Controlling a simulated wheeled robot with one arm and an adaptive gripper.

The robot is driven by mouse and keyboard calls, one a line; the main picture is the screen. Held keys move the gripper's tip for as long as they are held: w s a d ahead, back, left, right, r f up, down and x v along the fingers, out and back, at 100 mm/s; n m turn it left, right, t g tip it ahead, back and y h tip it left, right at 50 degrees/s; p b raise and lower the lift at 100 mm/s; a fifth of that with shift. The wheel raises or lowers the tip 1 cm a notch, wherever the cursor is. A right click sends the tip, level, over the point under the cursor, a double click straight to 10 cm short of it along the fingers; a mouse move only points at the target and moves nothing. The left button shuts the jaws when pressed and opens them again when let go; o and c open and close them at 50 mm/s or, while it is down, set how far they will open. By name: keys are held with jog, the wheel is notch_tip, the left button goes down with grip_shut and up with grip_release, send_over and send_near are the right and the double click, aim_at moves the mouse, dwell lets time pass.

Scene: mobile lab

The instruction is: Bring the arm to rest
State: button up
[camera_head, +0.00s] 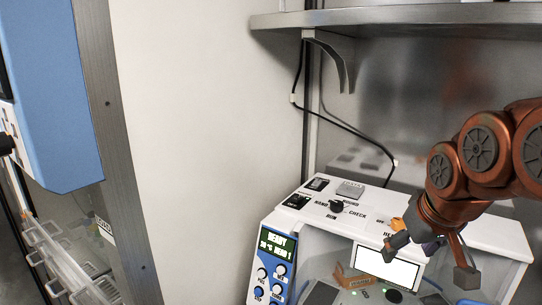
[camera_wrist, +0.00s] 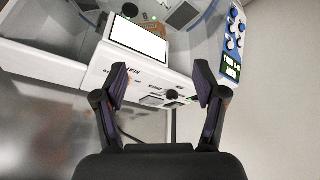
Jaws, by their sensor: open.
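My gripper (camera_head: 431,262) is at the lower right of the head view, at the end of my orange-brown arm. It hangs in front of the white instrument (camera_head: 345,222) and points down. In the wrist view its two dark fingers (camera_wrist: 161,85) stand apart with nothing between them. The instrument's white top and panel show beyond the fingertips in that view. I cannot tell how far the fingers are from the panel.
A blue control panel (camera_head: 268,262) with a green "READY" display is on the instrument's left. A metal shelf (camera_head: 400,15) is above. A blue box-like unit (camera_head: 50,95) and clear racks (camera_head: 65,265) are at the left. The pale wall between is bare.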

jog(key=s+a+f+g, duration=0.3)
jog(key=s+f, duration=0.6)
jog(key=s, duration=0.1)
jog(key=s+a+f+m+g, duration=0.1)
jog(key=s+a+f+g, duration=0.2)
jog(key=s+f, duration=0.7)
jog(key=shift+s+a+f+g+b, duration=0.25)
jog(key=shift+s+g+b, duration=0.15)
jog(key=shift+s, duration=0.25)
jog(key=shift+d, duration=0.1)
